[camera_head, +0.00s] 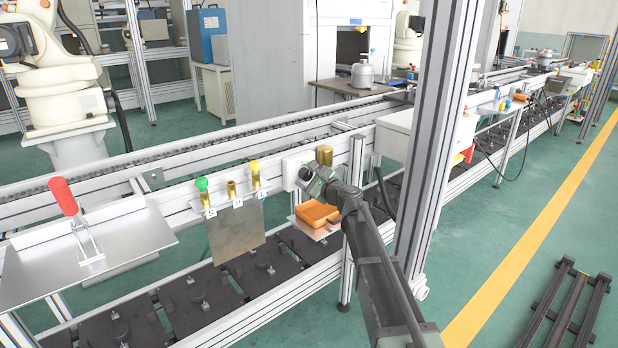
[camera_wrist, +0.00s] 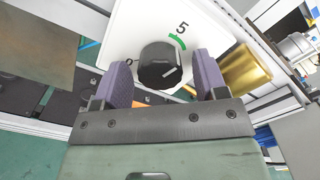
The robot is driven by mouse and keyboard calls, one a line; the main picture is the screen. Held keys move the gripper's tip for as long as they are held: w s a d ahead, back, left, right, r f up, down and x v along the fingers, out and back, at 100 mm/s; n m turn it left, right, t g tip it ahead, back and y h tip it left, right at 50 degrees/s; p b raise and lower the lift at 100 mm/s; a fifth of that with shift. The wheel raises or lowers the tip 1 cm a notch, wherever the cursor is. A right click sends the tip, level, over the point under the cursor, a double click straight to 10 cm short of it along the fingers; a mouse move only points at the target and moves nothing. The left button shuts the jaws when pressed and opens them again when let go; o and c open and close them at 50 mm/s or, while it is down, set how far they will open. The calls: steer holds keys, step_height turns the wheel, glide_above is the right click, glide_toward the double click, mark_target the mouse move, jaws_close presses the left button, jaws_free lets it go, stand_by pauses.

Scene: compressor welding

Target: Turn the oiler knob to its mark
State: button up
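The oiler knob (camera_wrist: 158,66) is black and round, on a white panel (camera_wrist: 128,35) in the wrist view. A green arc (camera_wrist: 177,43) lies by the figure 5, at the knob's upper right; a 0 is at its left. A white line shows on the knob's lower right face. My gripper (camera_wrist: 163,77) is open, one purple-grey finger on each side of the knob, with gaps visible to both. In the head view my gripper (camera_head: 316,182) is in front of the white oiler box (camera_head: 292,165) and hides the knob.
A brass cylinder (camera_wrist: 245,70) is close to the right finger; it also shows in the head view (camera_head: 324,155). An orange piece (camera_head: 317,213) lies on a small shelf below my gripper. A metal plate (camera_head: 237,232) and brass fittings (camera_head: 232,190) are to the left.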

steer(key=v, duration=1)
steer(key=shift+s+d, duration=0.2)
steer(key=shift+s, duration=0.15)
